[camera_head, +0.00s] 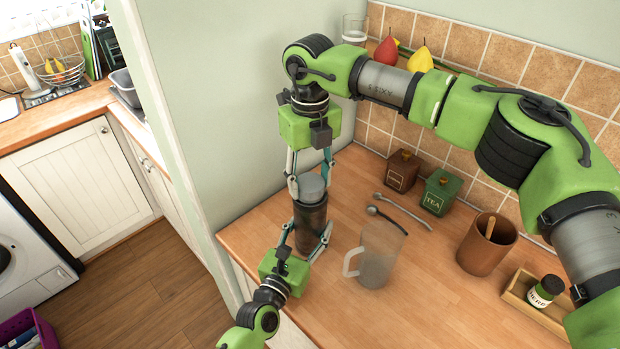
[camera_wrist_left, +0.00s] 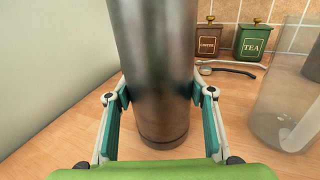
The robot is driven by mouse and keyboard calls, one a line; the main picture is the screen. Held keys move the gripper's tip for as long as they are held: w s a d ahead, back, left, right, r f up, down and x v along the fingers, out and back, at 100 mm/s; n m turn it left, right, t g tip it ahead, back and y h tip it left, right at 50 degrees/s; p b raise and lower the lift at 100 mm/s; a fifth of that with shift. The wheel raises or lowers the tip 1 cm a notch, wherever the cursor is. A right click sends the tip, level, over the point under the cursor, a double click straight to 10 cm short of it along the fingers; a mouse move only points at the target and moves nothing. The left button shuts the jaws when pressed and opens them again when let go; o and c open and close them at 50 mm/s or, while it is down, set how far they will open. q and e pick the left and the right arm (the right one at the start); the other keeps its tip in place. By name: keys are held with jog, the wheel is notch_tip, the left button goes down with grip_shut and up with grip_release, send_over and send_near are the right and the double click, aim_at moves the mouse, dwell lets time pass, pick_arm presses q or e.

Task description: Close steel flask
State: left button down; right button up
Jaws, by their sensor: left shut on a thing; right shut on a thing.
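The steel flask (camera_head: 311,225) stands upright on the wooden counter, a dark grey metal cylinder. It also fills the middle of the left wrist view (camera_wrist_left: 154,75), where its top is out of frame. My left gripper (camera_head: 306,238) is shut on the flask's body, one finger on each side; its fingers also show in the left wrist view (camera_wrist_left: 163,92). The grey lid (camera_head: 311,186) is at the flask's mouth. My right gripper (camera_head: 310,176) points down from above and is shut on the lid. I cannot tell whether the lid is fully seated.
A clear jug (camera_head: 379,255) stands close right of the flask. Two spoons (camera_head: 400,212) lie behind it. Brown (camera_head: 402,171) and green TEA (camera_head: 438,193) canisters stand near the tiles. A brown pot (camera_head: 486,245) and herb-jar tray (camera_head: 535,300) are farther right.

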jog(key=o, duration=1.3)
jog(key=shift+o, duration=0.2)
notch_tip(320, 180, up, 12)
pick_arm(q)
jog(key=c, duration=0.9)
grip_release()
